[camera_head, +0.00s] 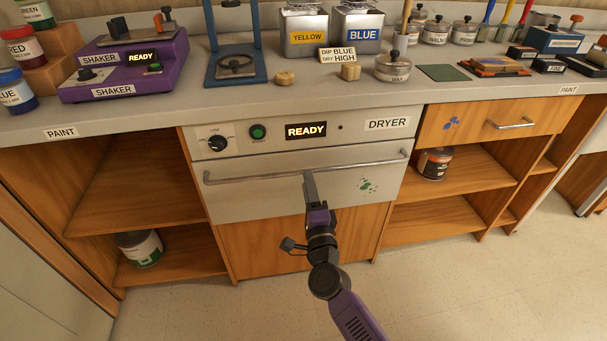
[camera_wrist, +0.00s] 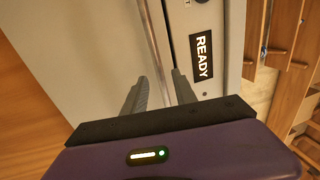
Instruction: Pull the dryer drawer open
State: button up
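The dryer drawer (camera_head: 262,201) is a pale front panel under the dryer's control strip (camera_head: 360,128), and it looks shut. A long metal bar handle (camera_head: 245,178) runs across its top; in the wrist view the handle (camera_wrist: 152,40) runs up the picture. My gripper (camera_head: 308,178) is at the middle of the handle. In the wrist view its two fingers (camera_wrist: 160,82) are apart, with the bar seen between them. I cannot tell whether either finger touches the bar. The dryer display (camera_head: 306,131) reads READY and shows in the wrist view too (camera_wrist: 204,56).
Open wooden shelves stand on both sides, with a paint can (camera_head: 140,248) at lower left and a dark can (camera_head: 434,163) at right. A wooden drawer (camera_head: 470,124) is to the right. Jars and tools crowd the counter (camera_head: 300,95). The floor (camera_head: 440,285) in front is clear.

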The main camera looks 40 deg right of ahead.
jog(key=shift+x, duration=2.45)
grip_shut()
